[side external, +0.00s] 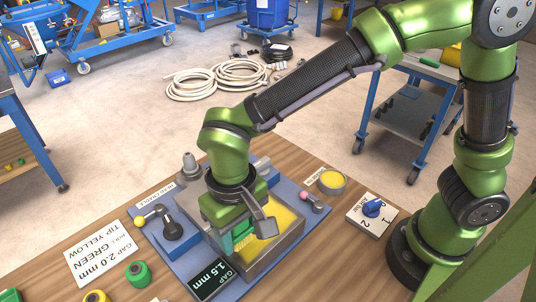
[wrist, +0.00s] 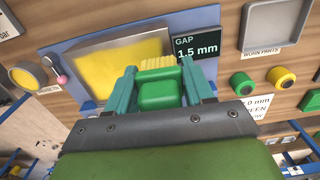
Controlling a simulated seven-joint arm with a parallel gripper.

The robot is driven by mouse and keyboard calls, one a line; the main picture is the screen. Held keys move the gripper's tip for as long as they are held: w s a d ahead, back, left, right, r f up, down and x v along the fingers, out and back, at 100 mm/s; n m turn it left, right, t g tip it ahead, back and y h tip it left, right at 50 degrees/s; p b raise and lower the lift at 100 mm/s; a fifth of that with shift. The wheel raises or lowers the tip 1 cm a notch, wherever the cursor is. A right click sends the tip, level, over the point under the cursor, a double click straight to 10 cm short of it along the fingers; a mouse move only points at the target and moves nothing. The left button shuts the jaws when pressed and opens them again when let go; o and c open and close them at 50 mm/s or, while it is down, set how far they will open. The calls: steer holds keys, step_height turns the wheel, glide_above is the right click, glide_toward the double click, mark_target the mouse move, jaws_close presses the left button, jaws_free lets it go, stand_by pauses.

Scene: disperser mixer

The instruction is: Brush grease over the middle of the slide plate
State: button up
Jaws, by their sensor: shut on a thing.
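The slide plate is a grey metal block with a yellow top face (side external: 289,222), set on a blue base; it also shows in the wrist view (wrist: 130,62). My gripper (wrist: 162,88) is shut on a green-handled brush (wrist: 160,97) with yellow bristles, held between its teal fingers. In the side view my gripper (side external: 243,232) is over the left part of the plate and hides some of it. In the wrist view the bristles are at the plate's right end, near the gap display. I cannot tell whether they touch the surface.
A round tin with yellow contents (side external: 331,180) stands behind the plate. The "GAP 1.5 mm" display (side external: 213,280) is at the near edge. A pink-knobbed lever (side external: 310,199), a yellow-knobbed lever (side external: 160,218), a numbered dial box (side external: 371,213) and green and yellow rollers (side external: 138,274) stand around.

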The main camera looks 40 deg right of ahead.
steer(key=shift+r, duration=1.75)
